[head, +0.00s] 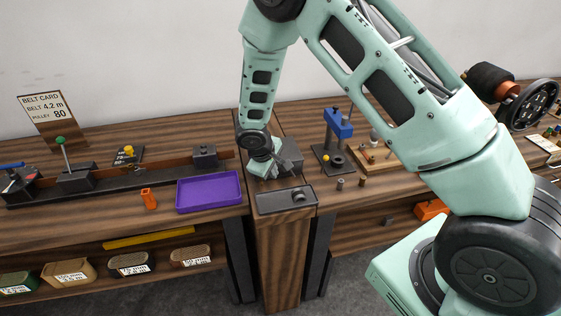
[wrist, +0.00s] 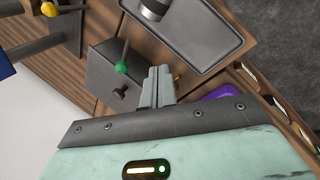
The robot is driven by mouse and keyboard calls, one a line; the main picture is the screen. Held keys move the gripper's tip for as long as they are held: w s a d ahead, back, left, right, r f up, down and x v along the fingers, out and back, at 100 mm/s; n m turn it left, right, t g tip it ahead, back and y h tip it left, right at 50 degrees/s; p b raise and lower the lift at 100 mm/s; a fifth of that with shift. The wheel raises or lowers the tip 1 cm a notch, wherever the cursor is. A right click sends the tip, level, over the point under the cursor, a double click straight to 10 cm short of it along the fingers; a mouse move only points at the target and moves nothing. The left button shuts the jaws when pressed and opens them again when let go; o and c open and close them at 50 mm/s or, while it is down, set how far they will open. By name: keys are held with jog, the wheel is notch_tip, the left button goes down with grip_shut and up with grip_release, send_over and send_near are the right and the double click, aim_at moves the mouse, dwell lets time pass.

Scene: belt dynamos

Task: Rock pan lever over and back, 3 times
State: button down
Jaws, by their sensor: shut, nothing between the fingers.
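A lever with a green knob (wrist: 122,67) stands on a dark grey box (wrist: 104,73) in the wrist view; I take it to be the pan lever. A small dark knob (wrist: 119,92) is also on that box. The same box (head: 291,153) shows partly behind my gripper in the head view, where its lever is hidden. My gripper (wrist: 160,72) is shut and empty, its fingers pointing toward the box area. In the head view my gripper (head: 262,168) is just left of the box.
A dark shallow pan (head: 272,201) with a metal cylinder (head: 298,196) lies in front of the box. A purple tray (head: 226,191) is to the left. A blue press (head: 339,126) stands to the right. Another green-knobbed lever (head: 61,141) is far left.

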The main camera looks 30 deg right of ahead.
jog(key=shift+w+d+f+p, duration=0.15)
jog(key=shift+w+d+p, duration=0.25)
jog(key=shift+d, duration=0.25)
jog(key=shift+w+d+f+p, duration=0.1)
jog(key=shift+w+d+p, duration=0.2)
jog(key=shift+d+p, duration=0.25)
jog(key=shift+w+d+f+p, duration=0.15)
jog(key=shift+w+d+p, duration=0.2)
jog(key=shift+d, duration=0.4)
